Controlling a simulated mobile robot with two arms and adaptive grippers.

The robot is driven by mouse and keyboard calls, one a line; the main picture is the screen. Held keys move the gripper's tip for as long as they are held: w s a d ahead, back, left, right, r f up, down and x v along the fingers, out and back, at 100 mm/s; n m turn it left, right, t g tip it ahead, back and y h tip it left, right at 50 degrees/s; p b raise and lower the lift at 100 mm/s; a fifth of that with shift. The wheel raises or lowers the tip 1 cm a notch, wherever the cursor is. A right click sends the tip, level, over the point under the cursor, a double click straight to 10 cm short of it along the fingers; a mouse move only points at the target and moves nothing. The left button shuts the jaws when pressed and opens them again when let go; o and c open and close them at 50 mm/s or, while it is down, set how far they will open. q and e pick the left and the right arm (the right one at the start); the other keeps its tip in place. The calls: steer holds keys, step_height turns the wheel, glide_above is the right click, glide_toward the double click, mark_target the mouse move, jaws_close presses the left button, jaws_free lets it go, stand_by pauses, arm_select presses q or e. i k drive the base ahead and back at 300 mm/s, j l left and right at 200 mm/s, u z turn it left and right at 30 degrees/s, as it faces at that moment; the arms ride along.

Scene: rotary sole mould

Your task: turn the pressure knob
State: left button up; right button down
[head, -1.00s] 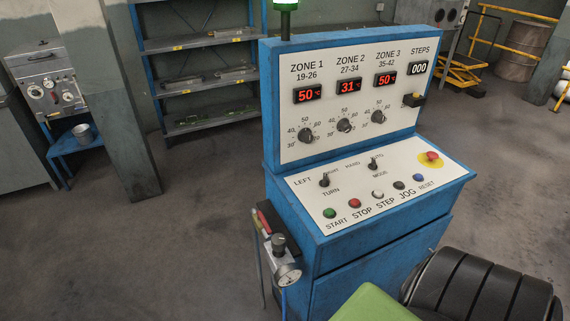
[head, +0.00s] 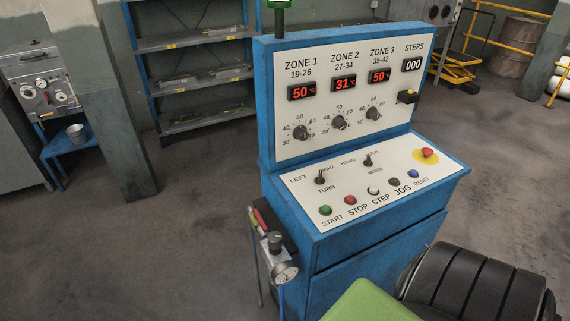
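The pressure knob (head: 275,241) is a dark cap on top of a small grey regulator (head: 273,256) on the left side of the blue control console (head: 370,246). A round white-faced gauge (head: 286,273) sits just below the knob. A blue hose runs down under the gauge. The gauge reading is too small to tell. Neither of my grippers shows in the head view.
The console panel carries zone knobs (head: 339,122), displays and several push buttons (head: 373,191). A green surface (head: 368,303) and a black ribbed part (head: 478,288) fill the bottom right. Open floor (head: 190,240) lies left of the console.

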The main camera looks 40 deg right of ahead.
mark_target(274, 238)
steer(key=z, duration=1.25)
